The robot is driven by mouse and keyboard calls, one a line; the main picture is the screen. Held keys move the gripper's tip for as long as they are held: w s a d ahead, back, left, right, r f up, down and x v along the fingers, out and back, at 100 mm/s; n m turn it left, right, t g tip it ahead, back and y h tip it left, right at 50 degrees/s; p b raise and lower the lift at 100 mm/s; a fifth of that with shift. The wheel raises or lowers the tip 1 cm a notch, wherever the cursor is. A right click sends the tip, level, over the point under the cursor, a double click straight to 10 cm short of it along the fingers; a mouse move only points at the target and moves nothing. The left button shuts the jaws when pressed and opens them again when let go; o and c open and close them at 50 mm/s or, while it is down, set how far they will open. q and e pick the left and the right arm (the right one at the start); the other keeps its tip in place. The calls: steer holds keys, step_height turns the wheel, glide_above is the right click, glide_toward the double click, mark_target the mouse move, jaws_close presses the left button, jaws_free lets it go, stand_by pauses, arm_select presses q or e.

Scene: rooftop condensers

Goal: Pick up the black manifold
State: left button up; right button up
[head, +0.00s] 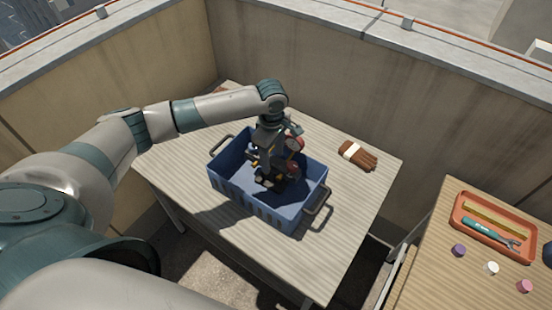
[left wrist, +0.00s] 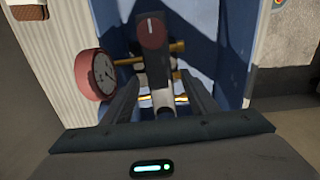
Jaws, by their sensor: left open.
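The black manifold (head: 291,160) stands in the blue crate (head: 243,209) on the table. It has a red-rimmed gauge, a red knob and brass fittings. In the left wrist view the manifold (left wrist: 153,62) lies ahead between my fingers, with the gauge (left wrist: 95,75) at left. My left gripper (head: 267,172) reaches down into the crate from above, over the manifold. It also shows in the left wrist view (left wrist: 162,80), with its fingers apart on either side of the manifold's dark body. I cannot tell whether they touch it. My right gripper is not in view.
The crate has raised handles at both ends. A brown bundle with a white band (head: 357,155) lies on the table to its right. A second table at right holds an orange tray (head: 462,222) with tools and several small round caps. Walls stand behind.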

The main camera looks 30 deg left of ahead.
mark_target(273, 160)
arm_select(q)
steer(key=shift+f, duration=1.3)
steer(key=shift+f+p, duration=0.25)
steer(key=shift+p, duration=0.5)
jaws_close()
steer(key=shift+w, duration=0.1)
